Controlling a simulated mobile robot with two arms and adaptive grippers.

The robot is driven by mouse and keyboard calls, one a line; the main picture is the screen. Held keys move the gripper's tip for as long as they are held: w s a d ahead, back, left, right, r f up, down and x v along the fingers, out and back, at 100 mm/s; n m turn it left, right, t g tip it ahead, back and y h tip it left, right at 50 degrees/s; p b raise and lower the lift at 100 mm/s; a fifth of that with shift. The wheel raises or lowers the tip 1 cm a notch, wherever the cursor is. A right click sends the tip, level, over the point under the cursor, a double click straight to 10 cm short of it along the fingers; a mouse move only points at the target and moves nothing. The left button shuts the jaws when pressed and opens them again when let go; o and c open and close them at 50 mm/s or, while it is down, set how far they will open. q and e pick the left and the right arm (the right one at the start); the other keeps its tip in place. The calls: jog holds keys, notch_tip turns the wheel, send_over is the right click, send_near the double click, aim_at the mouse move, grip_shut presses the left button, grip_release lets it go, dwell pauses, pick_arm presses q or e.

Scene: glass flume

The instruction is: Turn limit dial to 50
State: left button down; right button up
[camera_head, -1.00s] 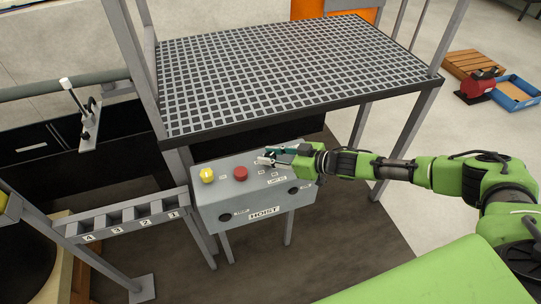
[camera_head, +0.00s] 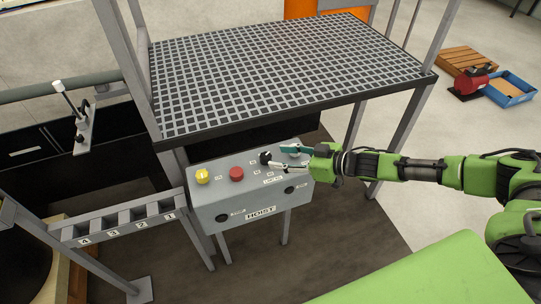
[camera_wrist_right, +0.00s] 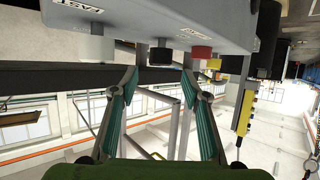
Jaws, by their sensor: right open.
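The grey hoist control box (camera_head: 215,203) stands below the mesh platform. A black dial (camera_head: 265,157) sits on its sloped top, right of the red button (camera_head: 236,174). My right gripper (camera_head: 277,155) is open and empty, reaching in from the right with its fingertips close to the dial. In the right wrist view, the black dial (camera_wrist_right: 160,56) appears between the two teal fingers (camera_wrist_right: 161,72), just past their tips. I cannot tell whether they touch it. The dial's scale and pointer are too small to read. My left gripper is out of view.
A yellow knob (camera_head: 202,176) is left of the red button. A pale knob (camera_wrist_right: 96,48) shows beside the dial in the wrist view. The mesh platform (camera_head: 280,75) and its posts stand behind and above the box. A numbered rack (camera_head: 125,222) is at the left.

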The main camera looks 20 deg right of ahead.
jog(key=shift+v, duration=2.75)
